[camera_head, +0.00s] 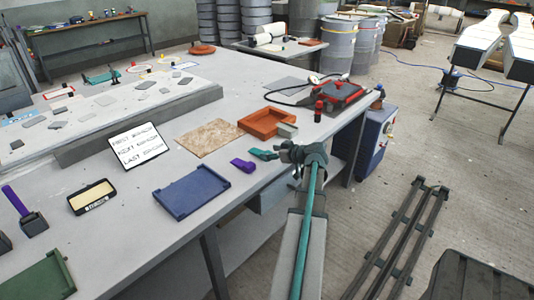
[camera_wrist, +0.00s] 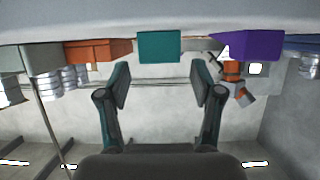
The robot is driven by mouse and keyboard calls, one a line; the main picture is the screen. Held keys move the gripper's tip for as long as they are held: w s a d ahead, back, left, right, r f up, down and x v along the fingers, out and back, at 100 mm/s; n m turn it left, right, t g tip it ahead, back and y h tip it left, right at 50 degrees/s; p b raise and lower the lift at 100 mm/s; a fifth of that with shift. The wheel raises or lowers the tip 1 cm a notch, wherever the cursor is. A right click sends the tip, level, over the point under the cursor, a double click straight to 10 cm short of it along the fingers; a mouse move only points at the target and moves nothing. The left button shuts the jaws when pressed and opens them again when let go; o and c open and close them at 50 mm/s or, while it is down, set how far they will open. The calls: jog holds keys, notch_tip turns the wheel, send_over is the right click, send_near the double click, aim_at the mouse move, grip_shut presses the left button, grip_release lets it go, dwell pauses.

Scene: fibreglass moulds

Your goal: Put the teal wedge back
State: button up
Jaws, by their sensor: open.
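The teal wedge (camera_head: 262,154) lies on the workbench near its front edge, just left of my gripper (camera_head: 285,152) in the head view. In the wrist view the teal wedge (camera_wrist: 160,47) shows ahead of the fingertips, in line with the gap between them. My gripper (camera_wrist: 160,78) is open and empty, with its fingers spread on both sides of that gap. I see no contact with the wedge. A purple wedge (camera_head: 243,165) lies just left of the teal one, and it also shows in the wrist view (camera_wrist: 250,44).
An orange tray (camera_head: 254,126) and a grey block (camera_head: 288,131) sit close behind the wedge. A blue tray (camera_head: 191,192) lies to the left, a green tray (camera_head: 38,278) at lower left. A red machine (camera_head: 340,95) stands further back. A sign (camera_head: 139,146) leans on the bench.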

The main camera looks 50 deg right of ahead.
jog(key=d+b+v, duration=0.1)
jog(key=v, duration=0.8)
jog(key=shift+s+a, duration=0.15)
jog(key=shift+a, duration=0.35)
jog(key=shift+a, duration=0.1)
